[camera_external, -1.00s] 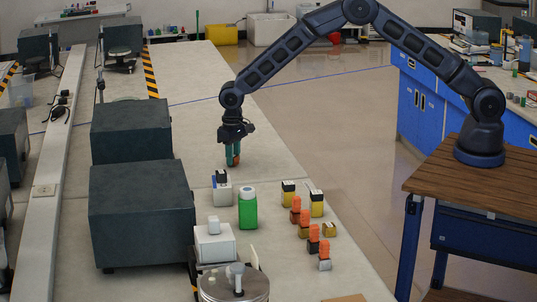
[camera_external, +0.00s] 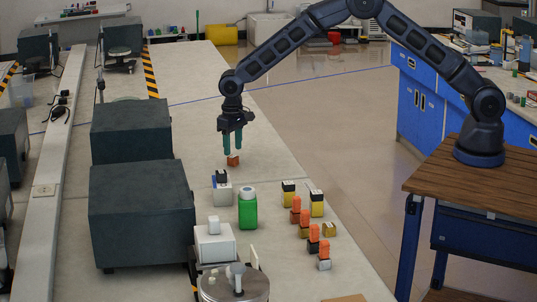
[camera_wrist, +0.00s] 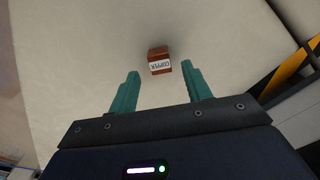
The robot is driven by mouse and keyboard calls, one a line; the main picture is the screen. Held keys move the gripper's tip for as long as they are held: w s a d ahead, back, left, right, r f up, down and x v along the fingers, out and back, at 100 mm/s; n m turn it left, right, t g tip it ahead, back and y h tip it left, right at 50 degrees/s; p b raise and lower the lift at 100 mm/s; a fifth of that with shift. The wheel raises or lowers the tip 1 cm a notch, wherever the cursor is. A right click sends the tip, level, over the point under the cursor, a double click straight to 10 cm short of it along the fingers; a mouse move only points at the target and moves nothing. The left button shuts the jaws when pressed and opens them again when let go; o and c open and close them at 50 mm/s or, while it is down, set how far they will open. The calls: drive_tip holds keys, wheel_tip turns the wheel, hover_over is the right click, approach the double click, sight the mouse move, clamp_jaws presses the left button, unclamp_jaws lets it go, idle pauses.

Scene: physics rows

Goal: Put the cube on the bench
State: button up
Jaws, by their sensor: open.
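The cube (camera_external: 233,160) is small and reddish-brown and sits on the pale bench (camera_external: 200,75). In the wrist view the cube (camera_wrist: 159,60) shows a white label reading "COPPER" on one face. My gripper (camera_external: 233,150) is above the cube in the external view, with its teal fingers pointing down and spread apart. In the wrist view my gripper (camera_wrist: 160,82) is open, and the cube lies just beyond the gap between the fingertips. Nothing is between the fingers.
Dark grey boxes (camera_external: 140,212) stand to the left. A green bottle (camera_external: 248,210), a white-grey block (camera_external: 222,193) and several small orange and yellow-topped items (camera_external: 297,213) stand in front. The bench beyond the cube is clear.

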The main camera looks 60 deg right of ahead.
sight(233, 157)
wheel_tip(233, 157, up, 8)
drive_tip(key=s+d+r+t, duration=0.1)
drive_tip(key=s+d+r, duration=0.2)
drive_tip(key=d+r, duration=0.5)
drive_tip(key=s+d+r, duration=0.3)
drive_tip(key=d+r, duration=0.3)
drive_tip(key=r, duration=0.3)
drive_tip(key=s+d+r+t, duration=0.1)
drive_tip(key=s+d+r, duration=0.9)
drive_tip(key=s+d, duration=0.15)
drive_tip(key=s+d+r+t, duration=0.1)
drive_tip(key=s+d+r, duration=0.1)
drive_tip(key=s+d, duration=0.45)
drive_tip(key=s+d+r, duration=0.2)
drive_tip(key=s+d, duration=0.2)
drive_tip(key=s, duration=0.6)
drive_tip(key=s+d+f, duration=0.2)
drive_tip(key=s+d, duration=0.1)
drive_tip(key=s, duration=0.5)
drive_tip(key=s+d+f+t, duration=0.1)
drive_tip(key=s+d+f, duration=0.1)
drive_tip(key=s, duration=0.6)
drive_tip(key=shift+s+d+t, duration=0.25)
drive_tip(key=shift+d+t, duration=0.05)
drive_tip(key=shift+d, duration=0.15)
